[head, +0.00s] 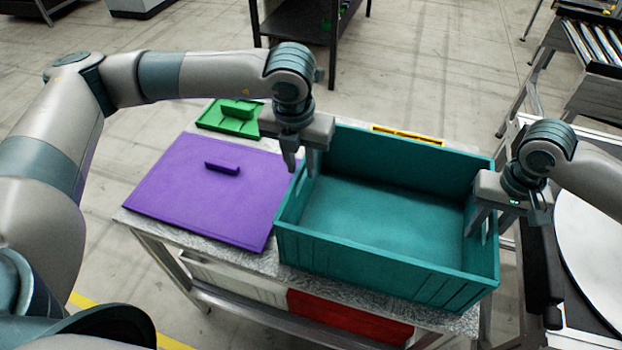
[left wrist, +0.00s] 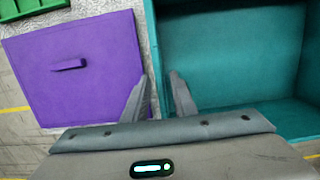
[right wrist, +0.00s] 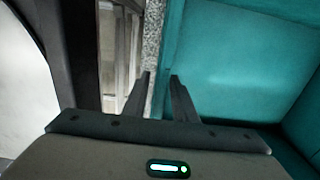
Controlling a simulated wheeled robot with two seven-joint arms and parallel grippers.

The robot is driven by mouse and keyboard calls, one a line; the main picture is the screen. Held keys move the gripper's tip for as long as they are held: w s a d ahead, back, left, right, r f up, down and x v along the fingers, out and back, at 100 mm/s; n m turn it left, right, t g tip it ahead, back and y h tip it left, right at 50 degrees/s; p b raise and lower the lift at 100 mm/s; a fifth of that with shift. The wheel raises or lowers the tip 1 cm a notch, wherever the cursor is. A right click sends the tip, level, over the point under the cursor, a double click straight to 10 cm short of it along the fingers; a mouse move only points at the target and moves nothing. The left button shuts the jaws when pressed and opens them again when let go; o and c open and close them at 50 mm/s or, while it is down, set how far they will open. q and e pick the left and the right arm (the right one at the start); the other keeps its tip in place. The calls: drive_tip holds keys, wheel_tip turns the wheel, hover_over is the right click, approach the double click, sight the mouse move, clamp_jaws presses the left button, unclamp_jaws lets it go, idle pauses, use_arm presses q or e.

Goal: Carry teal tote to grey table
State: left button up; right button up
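The teal tote (head: 380,225) is open and empty, sitting upright on a speckled grey-white tabletop (head: 262,262). My left gripper (head: 300,168) is at its left wall, one finger outside and one inside; the left wrist view shows the fingers apart with the wall between them. My right gripper (head: 495,222) is at its right wall in the same way, fingers apart around the wall in the right wrist view. Gaps show beside the wall, so neither looks clamped. Which table is the grey one is unclear; a dark table (head: 300,22) stands at the back.
A purple panel with a handle (head: 205,195) lies left of the tote, with a green tray (head: 232,118) behind it. A yellow item (head: 408,134) lies behind the tote. White (head: 235,282) and red (head: 345,315) bins sit below. A roller conveyor (head: 595,45) stands at right.

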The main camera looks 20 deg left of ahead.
use_arm(q)
drive_tip(key=shift+s+r, duration=0.25)
drive_tip(key=shift+r, duration=1.1)
drive_tip(key=shift+s+r, duration=0.2)
drive_tip(key=shift+r, duration=1.15)
use_arm(e)
drive_tip(key=shift+r, duration=0.1)
wheel_tip(320, 180, up, 12)
drive_tip(key=shift+f, duration=0.2)
drive_tip(key=shift+r, duration=0.1)
use_arm(q)
drive_tip(key=shift+r, duration=0.1)
use_arm(e)
drive_tip(key=shift+r, duration=0.1)
